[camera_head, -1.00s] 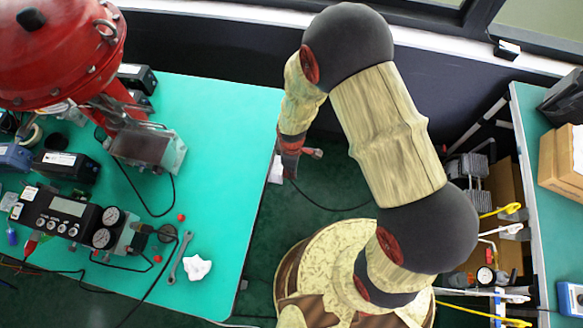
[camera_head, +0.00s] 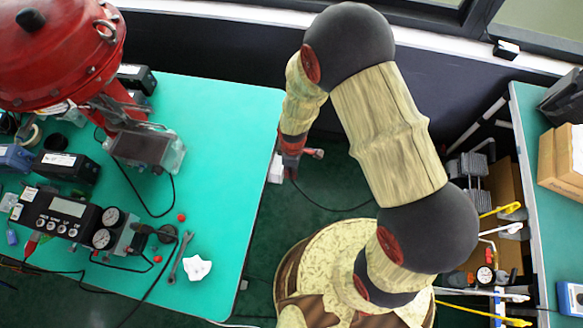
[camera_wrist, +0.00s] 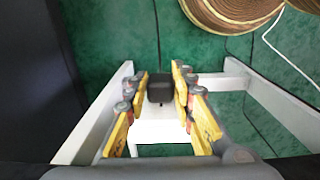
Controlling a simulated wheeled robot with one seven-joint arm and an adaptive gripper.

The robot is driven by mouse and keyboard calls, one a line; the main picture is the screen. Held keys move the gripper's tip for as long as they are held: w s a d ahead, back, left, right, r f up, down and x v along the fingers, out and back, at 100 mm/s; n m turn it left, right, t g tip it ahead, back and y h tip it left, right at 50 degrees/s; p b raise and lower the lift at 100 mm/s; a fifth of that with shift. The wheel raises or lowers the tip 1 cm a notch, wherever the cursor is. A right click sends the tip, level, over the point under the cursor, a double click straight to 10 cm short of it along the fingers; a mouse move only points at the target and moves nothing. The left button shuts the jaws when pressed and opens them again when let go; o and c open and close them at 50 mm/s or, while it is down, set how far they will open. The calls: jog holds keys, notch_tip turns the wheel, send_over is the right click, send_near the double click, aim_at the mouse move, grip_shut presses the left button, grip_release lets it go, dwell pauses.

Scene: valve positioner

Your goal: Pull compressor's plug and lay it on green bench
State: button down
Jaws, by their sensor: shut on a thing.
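The black plug (camera_wrist: 160,88) is between the yellow fingers of my gripper (camera_wrist: 161,78) in the wrist view, and the gripper is shut on it. A white block (camera_wrist: 159,128) shows just below the plug in that view; I cannot tell whether the plug still sits in it. In the head view my gripper (camera_head: 291,168) is low beside the right edge of the green bench (camera_head: 232,125), and the plug is too small to make out. A dark cable (camera_head: 325,207) runs from near the gripper across the floor to the right. The compressor is not clearly identifiable.
On the bench stand a red valve actuator (camera_head: 60,55), a positioner with gauges (camera_head: 65,215), a wrench (camera_head: 181,257) and a crumpled white cloth (camera_head: 197,267). The bench's right part is clear. A second bench (camera_head: 530,115) stands at the right. White frame bars (camera_wrist: 275,105) flank my gripper.

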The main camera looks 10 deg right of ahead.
jog(key=shift+s+d, duration=0.35)
jog(key=shift+d, duration=0.5)
dwell(0.7)
jog(key=shift+s+d+p, duration=0.25)
jog(key=shift+s+d, duration=0.1)
jog(key=shift+d, duration=0.55)
jog(key=shift+s+d+p, duration=0.2)
jog(key=shift+s+d, duration=0.1)
jog(key=shift+d, duration=0.6)
jog(key=shift+r, duration=0.1)
